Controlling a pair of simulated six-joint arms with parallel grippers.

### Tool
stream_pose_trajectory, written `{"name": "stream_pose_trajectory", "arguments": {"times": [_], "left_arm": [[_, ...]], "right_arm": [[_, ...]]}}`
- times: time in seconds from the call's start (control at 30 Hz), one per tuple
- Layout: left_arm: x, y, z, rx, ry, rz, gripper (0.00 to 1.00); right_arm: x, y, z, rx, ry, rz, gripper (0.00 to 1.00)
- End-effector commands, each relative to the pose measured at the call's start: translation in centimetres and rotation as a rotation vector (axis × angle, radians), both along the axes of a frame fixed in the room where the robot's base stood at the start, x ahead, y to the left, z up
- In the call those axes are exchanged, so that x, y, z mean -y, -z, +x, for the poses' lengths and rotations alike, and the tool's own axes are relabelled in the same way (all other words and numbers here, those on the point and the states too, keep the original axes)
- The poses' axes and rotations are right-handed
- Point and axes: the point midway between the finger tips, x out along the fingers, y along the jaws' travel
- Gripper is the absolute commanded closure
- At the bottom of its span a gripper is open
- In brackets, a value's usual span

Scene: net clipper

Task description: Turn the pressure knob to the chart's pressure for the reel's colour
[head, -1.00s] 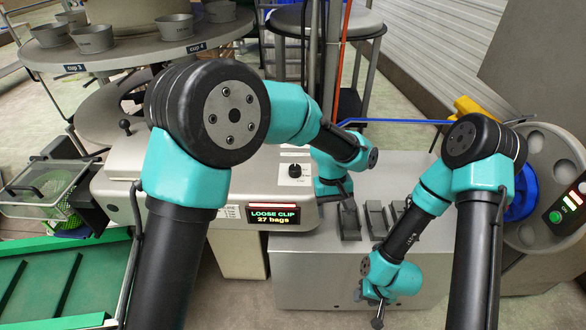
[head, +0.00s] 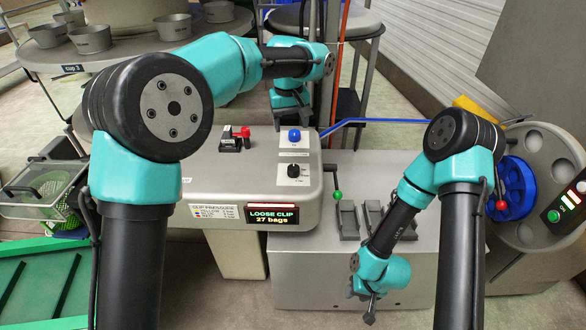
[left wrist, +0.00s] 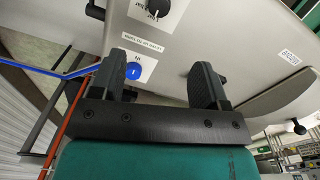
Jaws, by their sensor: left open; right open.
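The black pressure knob (head: 294,171) sits on a white dial label on top of the grey clipper housing; it also shows at the top of the left wrist view (left wrist: 154,6). The clip pressure chart (head: 222,211) is on the housing's front, its small text hard to read. The blue reel (head: 516,188) is at the right. My left gripper (head: 292,118) is above the housing's back edge, behind the knob; in the left wrist view its fingers (left wrist: 160,78) are apart and empty. My right gripper (head: 370,304) is low in front of the grey cabinet, open and away from the knob.
A blue button (head: 294,136) is behind the knob, close to my left gripper. A red-and-black switch (head: 236,137) is to its left. A green-tipped lever (head: 337,194) stands right of the housing. The display (head: 272,214) reads "LOOSE CLIP 27 bags". A red-tipped lever (head: 501,204) is near the reel.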

Motion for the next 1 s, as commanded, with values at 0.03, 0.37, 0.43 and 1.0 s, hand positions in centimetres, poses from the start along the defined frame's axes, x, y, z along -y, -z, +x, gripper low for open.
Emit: {"name": "stream_pose_trajectory", "arguments": {"times": [0.03, 0.37, 0.43, 1.0], "left_arm": [[0.0, 0.4, 0.0, -0.001, 0.000, 0.001, 0.31], [0.1, 4.8, 0.0, -0.003, 0.000, 0.002, 0.31], [0.2, 6.0, 0.0, -0.004, 0.000, 0.001, 0.31], [0.6, 15.4, 0.0, -0.003, 0.000, 0.002, 0.31]], "right_arm": [[0.0, 0.0, 0.0, 0.000, 0.000, 0.000, 0.57], [0.0, 0.0, 0.0, 0.000, 0.000, 0.000, 0.57], [0.0, 0.0, 0.0, 0.000, 0.000, 0.000, 0.57], [0.0, 0.0, 0.0, 0.000, 0.000, 0.000, 0.57]]}}
